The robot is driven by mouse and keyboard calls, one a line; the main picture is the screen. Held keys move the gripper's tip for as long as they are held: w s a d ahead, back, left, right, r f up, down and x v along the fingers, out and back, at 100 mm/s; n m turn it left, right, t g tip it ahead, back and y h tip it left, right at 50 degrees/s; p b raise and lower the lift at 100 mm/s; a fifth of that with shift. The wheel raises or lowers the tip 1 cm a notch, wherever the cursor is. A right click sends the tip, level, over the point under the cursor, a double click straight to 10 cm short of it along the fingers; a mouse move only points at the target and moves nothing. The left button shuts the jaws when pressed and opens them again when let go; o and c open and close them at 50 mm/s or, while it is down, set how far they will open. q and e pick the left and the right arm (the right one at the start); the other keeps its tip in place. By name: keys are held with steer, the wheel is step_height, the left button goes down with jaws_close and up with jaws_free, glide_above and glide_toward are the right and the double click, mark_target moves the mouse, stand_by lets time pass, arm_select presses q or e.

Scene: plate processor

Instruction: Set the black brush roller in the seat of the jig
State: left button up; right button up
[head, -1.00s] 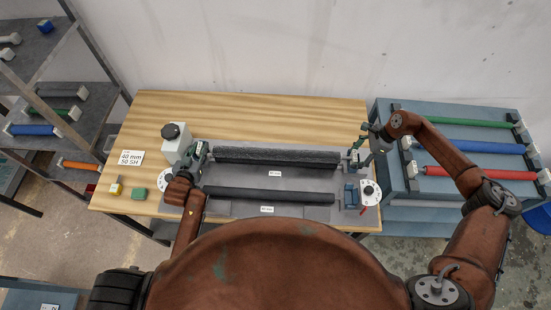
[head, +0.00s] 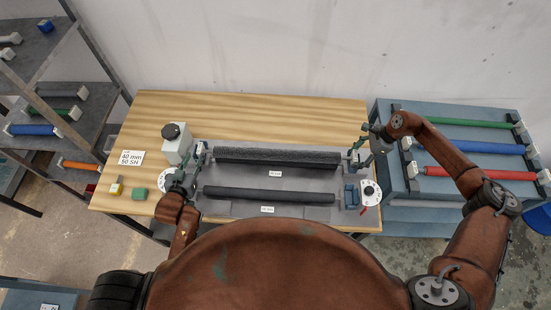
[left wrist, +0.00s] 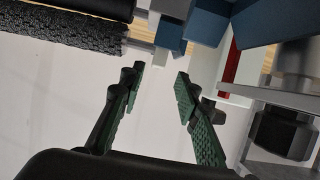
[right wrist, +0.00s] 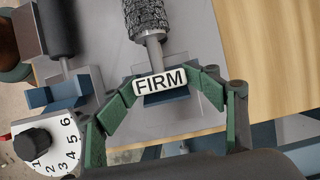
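The black brush roller (head: 277,156) lies level along the back of the grey jig (head: 320,182). Its bristled end also shows in the left wrist view (left wrist: 62,36) and the right wrist view (right wrist: 147,15). In the right wrist view its shaft ends in a block labelled FIRM (right wrist: 160,82), over a blue seat (right wrist: 168,97). My right gripper (head: 358,157) has a finger on each side of this block; whether they press on it is unclear. My left gripper (head: 188,178) is open and empty, left of the jig and apart from the roller.
A smooth black roller (head: 268,195) lies in front on the jig. A white dial (head: 370,193) stands at the right and a white box with a black knob (head: 176,148) at the left. A side bench holds green, blue and red rollers (head: 480,172). Wood behind the jig is clear.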

steer(key=shift+s+d+f, duration=0.2)
steer(key=shift+s+d, duration=0.05)
steer(key=shift+d, duration=0.15)
arm_select(q)
steer(key=shift+s+d+r, duration=0.1)
steer(key=shift+s+r, duration=0.1)
steer(key=shift+s, duration=0.15)
arm_select(e)
steer(key=v, duration=0.8)
steer(key=shift+w+a+r, duration=0.2)
steer(key=shift+a, duration=0.15)
